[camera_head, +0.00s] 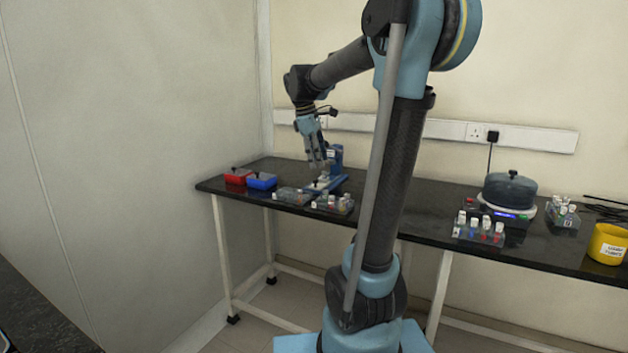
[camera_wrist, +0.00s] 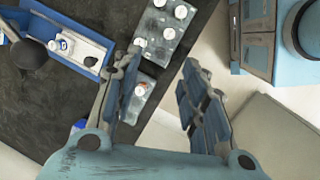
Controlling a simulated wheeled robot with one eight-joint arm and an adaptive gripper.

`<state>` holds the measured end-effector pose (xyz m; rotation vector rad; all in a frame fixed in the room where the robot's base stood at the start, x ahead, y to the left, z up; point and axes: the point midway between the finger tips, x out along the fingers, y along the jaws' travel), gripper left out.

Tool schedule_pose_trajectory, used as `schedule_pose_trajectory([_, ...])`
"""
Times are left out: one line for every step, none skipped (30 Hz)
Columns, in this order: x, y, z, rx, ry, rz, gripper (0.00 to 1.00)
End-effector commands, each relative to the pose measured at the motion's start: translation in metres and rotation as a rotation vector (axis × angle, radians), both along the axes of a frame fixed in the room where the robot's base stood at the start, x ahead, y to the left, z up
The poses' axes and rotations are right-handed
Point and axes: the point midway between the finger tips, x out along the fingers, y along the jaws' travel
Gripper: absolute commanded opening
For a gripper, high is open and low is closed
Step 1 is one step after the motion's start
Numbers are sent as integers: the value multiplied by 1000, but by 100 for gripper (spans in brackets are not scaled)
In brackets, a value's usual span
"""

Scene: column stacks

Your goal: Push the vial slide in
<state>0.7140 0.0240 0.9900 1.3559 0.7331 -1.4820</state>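The blue device with the vial slide (camera_head: 337,163) stands on the black bench, partly hidden by my gripper (camera_head: 318,164). In the wrist view its blue frame (camera_wrist: 75,22) is at the upper left. A white-capped vial (camera_wrist: 63,42) lies or sits in it, beside a dark round knob (camera_wrist: 29,54). My gripper (camera_wrist: 163,68) is open, with its two fingers apart and nothing held between them. The fingers are above the bench edge and to the right of the device in the wrist view. I cannot tell how far in the slide is.
Clear racks with capped vials (camera_head: 333,203) stand at the bench's front edge; one rack (camera_wrist: 168,35) shows near my fingertips. Red (camera_head: 237,176) and blue (camera_head: 262,181) boxes are at the left. A dark lidded pot (camera_head: 510,191) and yellow container (camera_head: 607,244) are at the right.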

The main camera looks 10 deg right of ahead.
Motion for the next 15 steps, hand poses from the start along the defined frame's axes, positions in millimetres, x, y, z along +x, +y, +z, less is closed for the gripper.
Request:
schedule_pose_trajectory([19,6,6,-17,15,51,39])
schedule_pose_trajectory([28,8,9,-28,26,81,39])
schedule_pose_trajectory([40,12,13,-41,40,122,39])
schedule_pose_trajectory([50,15,16,-51,51,152,39])
schedule_pose_trajectory([59,18,18,-62,62,183,39])
schedule_pose_trajectory([71,22,21,-75,76,224,39])
schedule_pose_trajectory([80,25,23,-85,87,253,39])
schedule_pose_trajectory([89,28,24,-93,97,281,39])
schedule_pose_trajectory([100,31,26,-106,112,317,39])
schedule_pose_trajectory([107,34,27,-115,122,341,39])
schedule_pose_trajectory([114,37,28,-123,132,366,39])
schedule_pose_trajectory([123,41,29,-131,144,396,39])
schedule_pose_trajectory([129,43,30,-139,151,416,39])
schedule_pose_trajectory([134,45,30,-144,159,433,39])
schedule_pose_trajectory([140,48,31,-151,168,454,39])
